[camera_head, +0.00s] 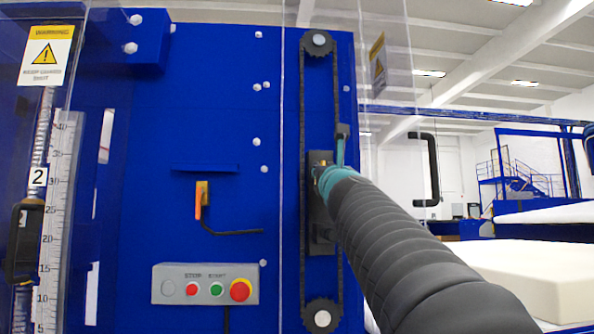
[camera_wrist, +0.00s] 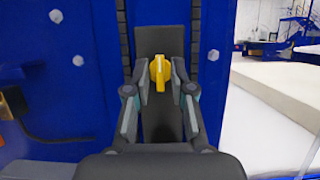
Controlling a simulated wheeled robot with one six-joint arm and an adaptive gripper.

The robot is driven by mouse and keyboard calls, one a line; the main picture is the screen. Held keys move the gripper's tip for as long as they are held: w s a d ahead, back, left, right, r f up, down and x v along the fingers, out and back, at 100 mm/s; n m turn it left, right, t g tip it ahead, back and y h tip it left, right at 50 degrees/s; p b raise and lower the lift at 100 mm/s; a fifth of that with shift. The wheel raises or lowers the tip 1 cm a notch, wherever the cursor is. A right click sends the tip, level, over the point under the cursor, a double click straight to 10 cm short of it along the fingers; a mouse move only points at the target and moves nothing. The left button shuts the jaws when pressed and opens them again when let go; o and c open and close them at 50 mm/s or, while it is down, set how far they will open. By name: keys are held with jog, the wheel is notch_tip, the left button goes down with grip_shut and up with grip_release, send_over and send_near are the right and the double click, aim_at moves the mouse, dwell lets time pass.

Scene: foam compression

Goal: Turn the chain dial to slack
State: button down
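The chain dial is a yellow knob (camera_wrist: 158,74) on a dark grey plate (camera_wrist: 163,38) between the two chain runs. Its grip looks roughly upright in the wrist view. My gripper (camera_wrist: 160,66) is open, with one finger on each side of the knob and a visible gap at both sides. In the head view my gripper (camera_head: 326,176) is at the dark plate (camera_head: 320,236), and my arm hides most of the knob. No slack or tight marking can be read.
A black chain (camera_head: 304,120) runs between upper and lower sprockets on the blue panel (camera_head: 215,120). A control box (camera_head: 205,284) with buttons and an orange-yellow switch (camera_head: 202,200) are to the left. A clear guard door with a black handle (camera_head: 432,170) stands open at right, near foam blocks (camera_head: 530,275).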

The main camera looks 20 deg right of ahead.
dwell(0.3)
jog(key=n+y, duration=0.2)
jog(key=n, duration=0.2)
jog(key=shift+d+n+p, duration=0.1)
jog(key=shift+n+p, duration=0.2)
jog(key=c, duration=1.2)
grip_release()
jog(key=shift+w, duration=0.1)
jog(key=shift+c, duration=0.2)
